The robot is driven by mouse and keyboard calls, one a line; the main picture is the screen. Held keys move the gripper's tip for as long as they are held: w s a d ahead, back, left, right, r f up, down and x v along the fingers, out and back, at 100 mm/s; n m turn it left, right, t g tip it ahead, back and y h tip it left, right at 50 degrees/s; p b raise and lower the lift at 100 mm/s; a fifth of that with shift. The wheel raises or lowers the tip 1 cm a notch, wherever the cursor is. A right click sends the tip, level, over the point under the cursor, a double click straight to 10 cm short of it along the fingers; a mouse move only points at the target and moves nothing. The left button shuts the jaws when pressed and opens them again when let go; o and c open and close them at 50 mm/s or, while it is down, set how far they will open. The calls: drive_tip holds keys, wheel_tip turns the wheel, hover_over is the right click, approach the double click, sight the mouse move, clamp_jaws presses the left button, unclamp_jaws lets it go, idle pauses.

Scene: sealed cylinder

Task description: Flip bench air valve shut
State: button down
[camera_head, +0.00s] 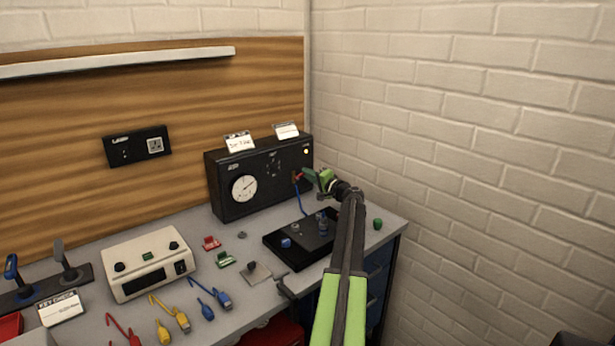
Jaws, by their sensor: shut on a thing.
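A black box with a round white gauge (258,176) stands at the back of the bench against the wooden panel. A small red valve handle (297,177) shows at the right part of its front, with a blue hose (301,200) running down from there. My gripper (308,177), green and black, reaches in from the right and is shut at the red handle. Its fingertips are small in view and hide part of the handle. The handle's exact angle is too small to tell.
A black plate (293,255) with small fittings lies below my arm. A green knob (378,224) stands near the bench's right edge. A cream instrument (148,262), clips and coloured leads crowd the left and front. A brick wall (480,150) bounds the right.

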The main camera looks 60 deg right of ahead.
drive_tip(key=shift+d+f+m+b, duration=0.1)
drive_tip(key=shift+f+m+b, duration=0.5)
drive_tip(key=shift+m, duration=0.9)
drive_tip(key=shift+f, duration=0.1)
drive_tip(key=c, duration=1.4)
unclamp_jaws()
drive_tip(key=shift+c, duration=0.2)
wheel_tip(320, 180, up, 5)
drive_tip(key=p, duration=0.5)
drive_tip(key=shift+f, duration=0.15)
drive_tip(key=s+r+p, duration=0.6)
drive_tip(key=s, duration=0.5)
drive_tip(key=shift+s+d+r, duration=0.15)
drive_tip(key=shift+s+d, duration=0.2)
